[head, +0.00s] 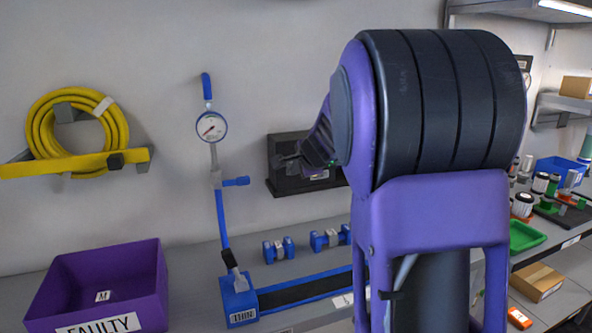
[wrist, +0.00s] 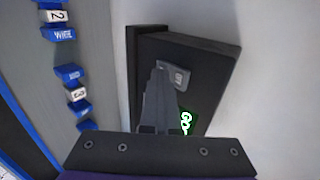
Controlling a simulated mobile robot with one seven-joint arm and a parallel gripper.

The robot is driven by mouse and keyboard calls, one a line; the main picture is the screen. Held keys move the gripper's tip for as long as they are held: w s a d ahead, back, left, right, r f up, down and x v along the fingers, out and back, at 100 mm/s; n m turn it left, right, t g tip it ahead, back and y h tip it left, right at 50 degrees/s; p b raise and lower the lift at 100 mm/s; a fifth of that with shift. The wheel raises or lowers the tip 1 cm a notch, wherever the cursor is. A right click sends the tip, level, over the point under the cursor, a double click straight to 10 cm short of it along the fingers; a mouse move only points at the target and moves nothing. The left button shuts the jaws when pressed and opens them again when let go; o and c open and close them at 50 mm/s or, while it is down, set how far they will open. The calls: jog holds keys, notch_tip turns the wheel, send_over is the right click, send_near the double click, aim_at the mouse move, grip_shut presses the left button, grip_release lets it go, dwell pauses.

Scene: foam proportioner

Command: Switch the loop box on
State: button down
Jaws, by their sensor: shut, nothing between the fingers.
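The dark box that looks like the loop box (head: 283,183) stands against the wall at the back of the bench, partly hidden behind my arm. In the wrist view the box (wrist: 215,60) shows a small grey plate (wrist: 180,76) with a mark I cannot read clearly. My gripper (head: 285,160) also shows at the box in the head view.
Blue blocks (head: 279,250) with white labels stand on the bench below the box. A blue stand with a dial gauge (head: 211,127) is to the left. A purple bin (head: 140,280) labelled "FAULTY" and a yellow hose (head: 43,125) are further left.

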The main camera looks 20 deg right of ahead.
jog(key=shift+r, duration=0.1)
jog(key=shift+w+r+p, duration=0.1)
jog(key=shift+r+p, duration=0.6)
jog(key=shift+r, duration=0.15)
